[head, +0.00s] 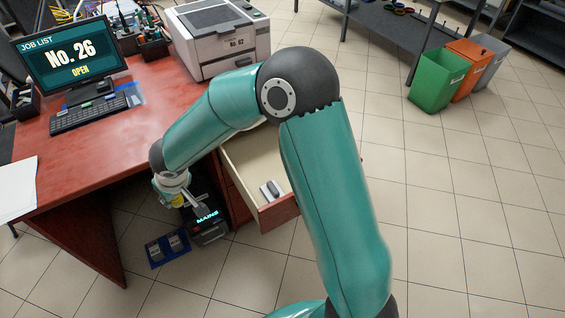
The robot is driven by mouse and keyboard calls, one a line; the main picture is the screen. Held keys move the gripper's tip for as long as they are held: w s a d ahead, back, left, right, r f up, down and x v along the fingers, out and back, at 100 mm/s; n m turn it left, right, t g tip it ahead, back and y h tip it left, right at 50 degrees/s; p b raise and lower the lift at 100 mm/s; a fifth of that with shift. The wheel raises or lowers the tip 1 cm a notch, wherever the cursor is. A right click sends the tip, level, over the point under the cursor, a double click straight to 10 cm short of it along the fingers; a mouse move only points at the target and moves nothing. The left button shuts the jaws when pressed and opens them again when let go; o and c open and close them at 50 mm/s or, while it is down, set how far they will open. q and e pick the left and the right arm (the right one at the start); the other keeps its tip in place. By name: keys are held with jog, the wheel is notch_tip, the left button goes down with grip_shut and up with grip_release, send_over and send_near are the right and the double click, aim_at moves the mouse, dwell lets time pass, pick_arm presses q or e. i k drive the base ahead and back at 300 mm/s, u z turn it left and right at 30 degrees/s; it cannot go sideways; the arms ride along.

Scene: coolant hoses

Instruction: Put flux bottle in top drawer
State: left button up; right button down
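An open drawer (241,161) sticks out from the red desk, with a light inside and a red-brown front. A small grey item (270,190) lies in it near the front. My arm crosses in front and hides part of the drawer. My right gripper (193,207) is left of the drawer, low beside the desk's side, close above a dark box marked MAINS. Its fingers are small and dark here, and I cannot tell whether they are open or hold anything. I cannot make out the flux bottle. My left gripper is not in view.
The MAINS box (210,232) and a blue tray (156,257) with grey items are on the floor beside the desk (105,135). A monitor (70,50), keyboard (90,113) and printer (222,40) occupy the desktop. Green, orange and grey bins (437,80) stand at upper right. Open floor lies right.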

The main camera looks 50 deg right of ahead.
aim_at(273, 167)
jog(key=z, duration=0.85)
jog(key=i, duration=1)
jog(key=z, duration=0.05)
